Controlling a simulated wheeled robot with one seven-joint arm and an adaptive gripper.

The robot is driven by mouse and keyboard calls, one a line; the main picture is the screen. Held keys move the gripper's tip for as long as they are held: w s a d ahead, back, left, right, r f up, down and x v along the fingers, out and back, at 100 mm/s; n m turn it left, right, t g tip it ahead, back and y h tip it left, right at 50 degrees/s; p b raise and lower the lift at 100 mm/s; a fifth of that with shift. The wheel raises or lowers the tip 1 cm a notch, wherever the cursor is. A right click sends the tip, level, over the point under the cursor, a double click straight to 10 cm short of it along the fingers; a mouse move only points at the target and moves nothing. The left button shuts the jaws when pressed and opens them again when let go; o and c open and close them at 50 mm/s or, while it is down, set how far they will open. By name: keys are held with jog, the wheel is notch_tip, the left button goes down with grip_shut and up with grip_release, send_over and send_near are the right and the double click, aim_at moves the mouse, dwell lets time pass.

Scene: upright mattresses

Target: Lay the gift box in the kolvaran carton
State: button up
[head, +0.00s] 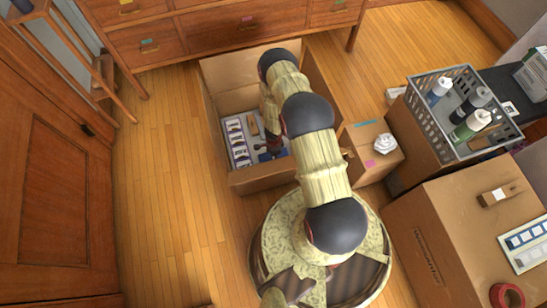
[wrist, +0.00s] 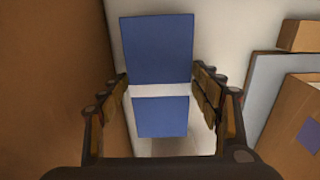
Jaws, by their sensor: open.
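My gripper (wrist: 160,82) is open in the wrist view, its fingers standing to the left and right of two blue faces (wrist: 157,48) with a white band between them. They may be the gift box, but I cannot tell for certain; no contact with the fingers shows. In the head view my gripper (head: 273,142) reaches down inside an open carton (head: 262,180), close to a small blue patch (head: 272,155) partly hidden by the arm. A carton at right (head: 428,256) bears dark lettering too small to read. I cannot tell which carton is the kolvaran one.
A white panelled item (head: 237,141) lies in the open carton. A smaller box (head: 378,168) with a white bow-like thing on it stands to its right. A grey crate (head: 407,104) holds bottles. A wooden dresser (head: 220,38) stands behind. Floor at left (head: 165,200) is clear.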

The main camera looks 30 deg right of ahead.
jog(key=shift+r, duration=0.2)
jog(key=shift+r+p, duration=0.95)
jog(key=shift+r, duration=0.4)
notch_tip(320, 180, up, 15)
jog(key=p, duration=1.1)
jog(key=shift+r+p, duration=0.2)
jog(key=shift+p, duration=0.1)
dwell(0.3)
